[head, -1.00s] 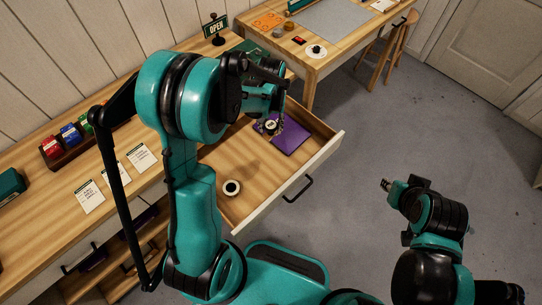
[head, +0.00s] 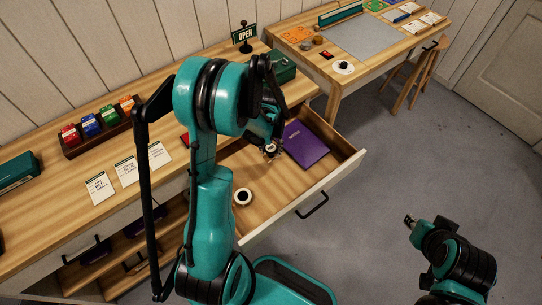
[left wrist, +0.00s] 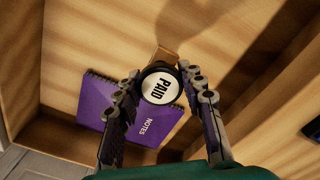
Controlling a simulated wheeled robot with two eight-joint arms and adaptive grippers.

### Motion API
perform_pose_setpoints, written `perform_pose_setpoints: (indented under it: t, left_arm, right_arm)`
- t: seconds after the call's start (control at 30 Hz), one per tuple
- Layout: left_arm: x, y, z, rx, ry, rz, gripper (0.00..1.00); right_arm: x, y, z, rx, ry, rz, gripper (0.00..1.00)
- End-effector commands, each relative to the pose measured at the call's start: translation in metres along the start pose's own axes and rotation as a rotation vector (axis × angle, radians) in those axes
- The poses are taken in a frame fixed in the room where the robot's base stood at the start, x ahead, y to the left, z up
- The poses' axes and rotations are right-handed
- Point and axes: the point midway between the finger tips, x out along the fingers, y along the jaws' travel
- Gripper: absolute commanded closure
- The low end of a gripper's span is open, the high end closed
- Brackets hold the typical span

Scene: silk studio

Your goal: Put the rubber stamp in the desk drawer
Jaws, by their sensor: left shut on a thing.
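The rubber stamp, with a round black-rimmed top marked PAID (left wrist: 161,87), is held between the fingers of my left gripper (left wrist: 160,92). A bit of its brown lower part shows behind the top. In the head view my left gripper (head: 269,150) is shut on it over the open desk drawer (head: 262,205), left of the purple notebook. I cannot tell whether the stamp touches the drawer floor. My right gripper (head: 409,221) is over the floor at the right, too small to judge its fingers.
The purple notebook (head: 305,143) lies in the drawer's far part, and a small round white item with a dark centre (head: 243,197) lies nearer the front. The drawer floor between them is bare. An OPEN sign (head: 244,37) stands on the desk.

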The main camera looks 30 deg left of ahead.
Motion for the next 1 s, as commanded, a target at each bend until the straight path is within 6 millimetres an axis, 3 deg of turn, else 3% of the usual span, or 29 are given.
perform_pose_setpoints:
  t: [0.27,0.67,0.7,0.73,0.77,1.0]
  left_arm:
    - [0.038,0.000,0.000,0.001,0.000,0.000,0.90]
    - [0.043,0.001,0.000,0.001,0.000,0.000,0.90]
    - [0.042,0.001,0.000,0.001,0.000,0.000,0.53]
    - [0.042,0.001,0.000,0.001,0.000,0.000,0.45]
    - [0.042,0.001,0.000,0.001,0.000,0.000,0.40]
    - [0.041,0.001,0.000,0.001,0.000,0.000,0.40]
  right_arm:
    - [0.013,0.000,0.009,0.000,0.000,0.000,0.72]
    - [0.016,0.000,0.011,0.000,0.000,0.000,0.72]
    - [0.015,0.000,0.011,0.000,0.000,0.000,0.72]
    - [0.015,0.000,0.011,0.000,0.000,0.000,0.72]
    - [0.015,0.000,0.011,0.000,0.000,0.000,0.72]
    - [0.015,0.000,0.010,0.000,0.000,0.000,0.72]
